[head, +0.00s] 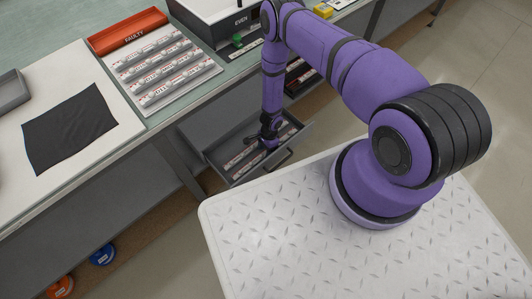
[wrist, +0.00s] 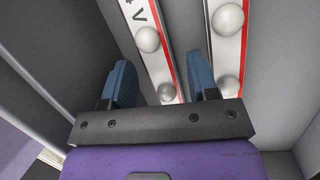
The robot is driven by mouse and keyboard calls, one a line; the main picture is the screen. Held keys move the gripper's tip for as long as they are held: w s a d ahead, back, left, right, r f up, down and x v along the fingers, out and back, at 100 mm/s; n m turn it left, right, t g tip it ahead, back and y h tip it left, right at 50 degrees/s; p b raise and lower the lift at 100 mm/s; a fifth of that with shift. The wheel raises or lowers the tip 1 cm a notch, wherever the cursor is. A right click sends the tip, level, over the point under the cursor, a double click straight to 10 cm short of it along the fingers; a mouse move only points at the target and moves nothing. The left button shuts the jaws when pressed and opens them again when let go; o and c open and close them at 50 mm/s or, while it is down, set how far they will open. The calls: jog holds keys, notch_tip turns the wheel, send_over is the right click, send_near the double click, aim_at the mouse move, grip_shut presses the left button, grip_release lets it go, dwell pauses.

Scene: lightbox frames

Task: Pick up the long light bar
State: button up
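Two light bars lie in an open grey drawer (head: 213,158) under the bench. They are white with a red edge and round bulbs. In the wrist view, one bar (wrist: 150,62) runs down between my fingers, and the other bar (wrist: 228,50) lies to the right, partly behind the right finger. I cannot tell which is the long one; both run out of the wrist view. My gripper (wrist: 161,80) is open above the bars, its blue-padded fingers apart, with nothing clearly held. In the head view my gripper (head: 269,138) is inside the drawer and hides part of the bars.
On the bench, a rack (head: 148,108) holds several light bars beside an orange bin marked FAULTY (head: 127,33). A dark cloth (head: 68,127) lies to the left. A box marked EVEN (head: 228,22) stands behind the drawer. The drawer walls are close around my gripper.

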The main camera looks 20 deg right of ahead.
jog(key=c, duration=0.9)
jog(key=shift+o, duration=0.2)
jog(key=shift+r, duration=0.1)
